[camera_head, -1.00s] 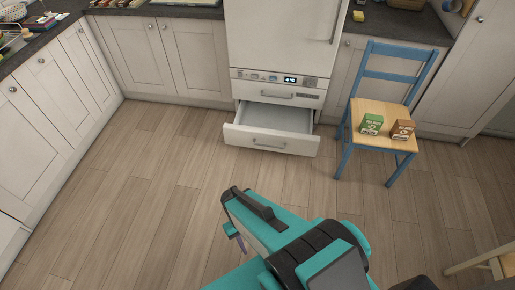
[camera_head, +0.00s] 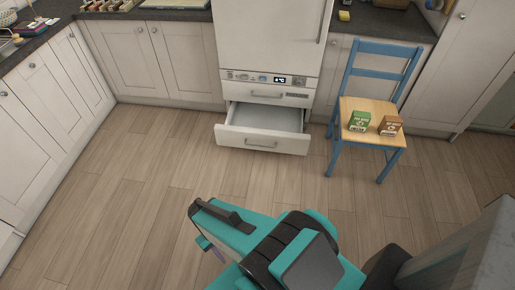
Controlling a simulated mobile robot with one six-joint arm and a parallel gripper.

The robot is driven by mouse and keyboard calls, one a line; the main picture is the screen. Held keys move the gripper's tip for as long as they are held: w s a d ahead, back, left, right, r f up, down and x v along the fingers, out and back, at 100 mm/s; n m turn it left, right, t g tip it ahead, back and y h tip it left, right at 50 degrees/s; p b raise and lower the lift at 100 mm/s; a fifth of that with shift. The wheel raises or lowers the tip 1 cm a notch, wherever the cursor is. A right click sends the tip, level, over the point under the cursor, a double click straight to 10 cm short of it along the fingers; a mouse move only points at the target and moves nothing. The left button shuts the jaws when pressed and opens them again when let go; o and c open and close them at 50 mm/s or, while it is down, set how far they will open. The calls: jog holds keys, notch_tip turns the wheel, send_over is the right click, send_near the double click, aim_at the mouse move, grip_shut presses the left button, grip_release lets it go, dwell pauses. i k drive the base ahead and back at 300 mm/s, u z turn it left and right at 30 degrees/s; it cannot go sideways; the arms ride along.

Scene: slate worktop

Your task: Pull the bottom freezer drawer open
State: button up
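The bottom freezer drawer (camera_head: 262,139) is pulled out from the white fridge-freezer (camera_head: 268,32) at the back middle. Its inside is visible and looks empty. A bar handle shows on its front, and a closed drawer front with another handle (camera_head: 267,95) sits above it under the display panel. My teal and black arm reaches in from the bottom. My gripper (camera_head: 209,246) is near the lower middle of the picture, well apart from the drawer. Its fingers are mostly hidden by the arm, so I cannot tell whether it is open.
A blue chair (camera_head: 371,106) with a wooden seat stands right of the drawer, carrying a green box (camera_head: 359,121) and a brown box (camera_head: 390,125). White cupboards (camera_head: 127,60) line the left and back. The wooden floor before the drawer is clear.

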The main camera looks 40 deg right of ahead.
aim_at(265, 120)
jog(key=z, duration=0.05)
jog(key=i, duration=1)
